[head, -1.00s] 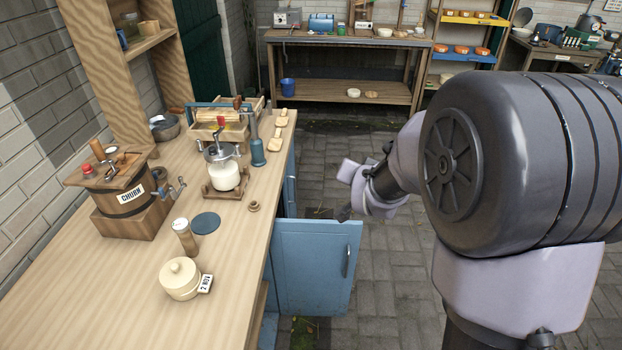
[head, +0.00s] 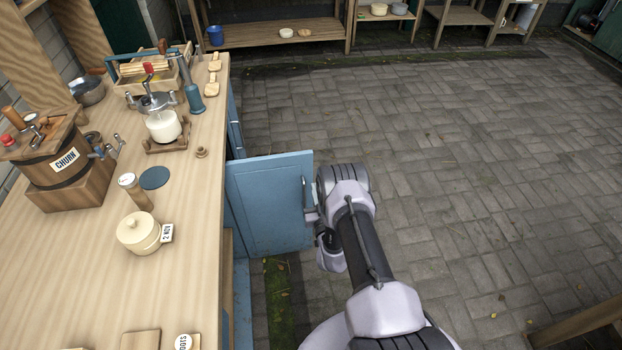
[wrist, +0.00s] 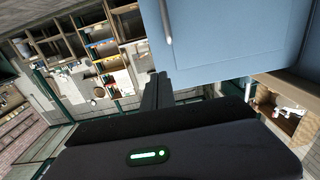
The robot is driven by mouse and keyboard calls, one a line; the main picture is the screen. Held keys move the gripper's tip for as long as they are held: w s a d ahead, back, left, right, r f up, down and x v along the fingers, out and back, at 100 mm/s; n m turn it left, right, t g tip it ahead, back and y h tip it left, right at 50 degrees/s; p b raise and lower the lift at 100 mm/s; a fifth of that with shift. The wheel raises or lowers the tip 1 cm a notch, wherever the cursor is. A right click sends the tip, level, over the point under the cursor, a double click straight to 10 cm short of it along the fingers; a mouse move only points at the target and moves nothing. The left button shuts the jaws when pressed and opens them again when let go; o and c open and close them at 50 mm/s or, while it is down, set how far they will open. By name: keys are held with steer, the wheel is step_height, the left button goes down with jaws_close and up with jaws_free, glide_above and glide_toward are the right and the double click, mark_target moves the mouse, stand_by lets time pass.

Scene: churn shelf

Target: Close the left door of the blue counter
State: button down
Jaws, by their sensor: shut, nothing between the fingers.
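The blue counter's door (head: 268,205) stands open, sticking out from the counter front to the right in the head view. Its upright metal handle (head: 304,194) is near the free edge. The door also fills the upper right of the wrist view (wrist: 235,38), with the handle (wrist: 168,22) near its left side. My gripper (wrist: 157,80) is shut and empty, just beside the door's lower edge in the wrist view. In the head view my wrist is at the door's free edge and largely hides the fingers. I cannot tell whether they touch the door.
The paved floor (head: 430,170) to the right is clear. A wooden beam (head: 575,325) lies at the lower right.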

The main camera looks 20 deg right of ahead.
mark_target(310, 167)
steer(key=b+x, duration=0.2)
steer(key=x, duration=0.4)
steer(key=shift+w+f+b, duration=0.15)
steer(key=shift+w+b, duration=0.05)
steer(key=shift+b, duration=0.15)
steer(key=shift+w+d, duration=0.15)
steer(key=shift+w, duration=0.4)
steer(key=shift+r, duration=0.2)
